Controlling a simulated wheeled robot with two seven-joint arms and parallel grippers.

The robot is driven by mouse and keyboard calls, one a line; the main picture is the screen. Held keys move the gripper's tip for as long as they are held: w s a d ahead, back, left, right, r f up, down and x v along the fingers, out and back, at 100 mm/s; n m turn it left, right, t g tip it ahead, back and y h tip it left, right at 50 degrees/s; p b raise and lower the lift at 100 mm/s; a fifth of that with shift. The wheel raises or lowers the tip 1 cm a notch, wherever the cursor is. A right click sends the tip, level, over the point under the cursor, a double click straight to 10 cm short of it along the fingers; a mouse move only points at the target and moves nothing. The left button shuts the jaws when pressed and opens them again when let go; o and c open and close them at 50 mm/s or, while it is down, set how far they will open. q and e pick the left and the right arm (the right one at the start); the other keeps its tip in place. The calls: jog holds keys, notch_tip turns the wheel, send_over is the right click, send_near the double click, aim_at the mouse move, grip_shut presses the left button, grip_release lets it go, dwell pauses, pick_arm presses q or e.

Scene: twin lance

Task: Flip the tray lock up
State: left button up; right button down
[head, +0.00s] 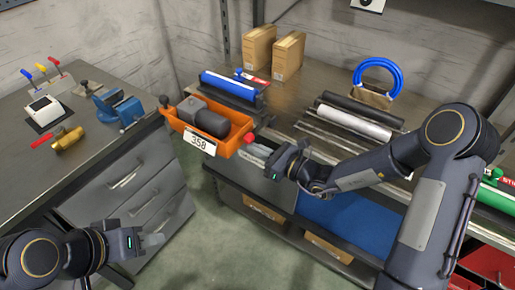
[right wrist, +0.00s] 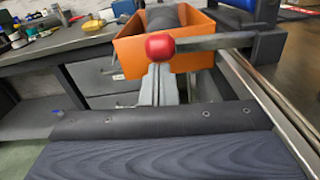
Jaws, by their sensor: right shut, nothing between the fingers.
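In the right wrist view the red knob (right wrist: 160,45) ends a roughly level bar (right wrist: 215,41) that runs right to a dark bracket (right wrist: 269,45), in front of the orange tray (right wrist: 128,50). My right gripper (head: 257,153) is shut and empty, close to the knob. Its fingers (right wrist: 160,85) appear just below the knob; contact is unclear. My left gripper (head: 155,240) is low at left, away from the tray; its jaw opening is unclear.
The left bench (head: 75,170) carries a blue vise (head: 120,108), a yellow tool (head: 66,138) and small levers. The right bench holds a blue roll (head: 230,86), a white roll (head: 352,122), cardboard boxes (head: 288,56) and a blue ring (head: 377,66). Open floor lies between the benches.

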jog(key=w+d+r+m+p, duration=0.2)
jog(key=w+r+m+p, duration=0.1)
jog(key=r+m+p, duration=0.2)
jog(key=w+d+r+m+p, duration=0.3)
jog(key=w+r+m+p, duration=0.1)
jog(key=r+p, duration=0.3)
jog(key=p, duration=0.2)
jog(key=shift+w+d+r+m+p, duration=0.2)
jog(key=shift+w+d+m+p, duration=0.1)
jog(key=shift+m+p, duration=0.1)
dwell(0.4)
jog(key=shift+w+d+r, duration=0.15)
dwell(0.5)
